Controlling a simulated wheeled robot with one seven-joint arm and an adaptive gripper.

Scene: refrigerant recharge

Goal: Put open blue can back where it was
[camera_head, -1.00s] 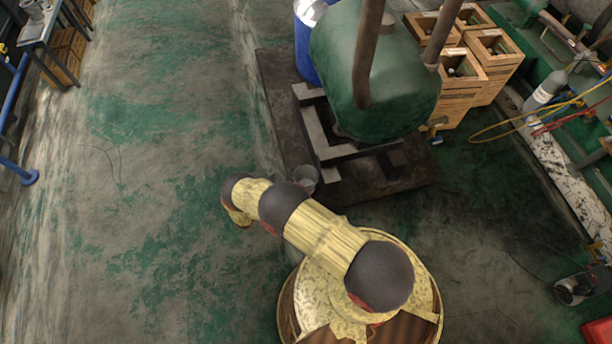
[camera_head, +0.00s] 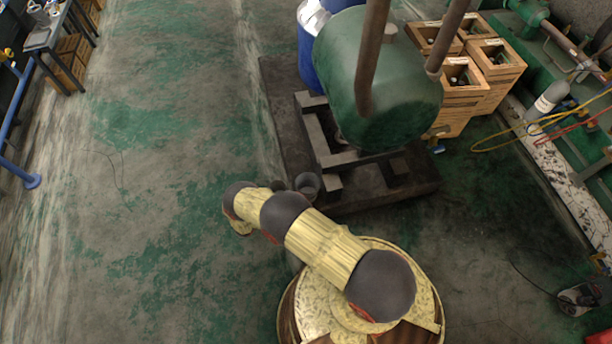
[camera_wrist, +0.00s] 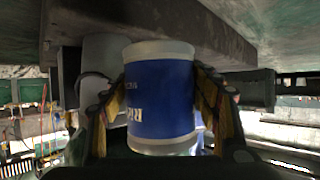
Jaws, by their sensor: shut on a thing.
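Whether the can is open cannot be told. A grey cylinder (camera_wrist: 104,58) stands behind it to the left, partly hidden by the can and finger. In the head view my gripper and the blue can are hidden by my arm. A grey open-topped container (camera_head: 308,184) stands beside the metal frame there.
A green tank (camera_head: 385,85) stands on a metal frame (camera_head: 318,130) over a dark base plate (camera_head: 385,195), close to my arm. Wooden crates (camera_head: 462,105) stand behind right.

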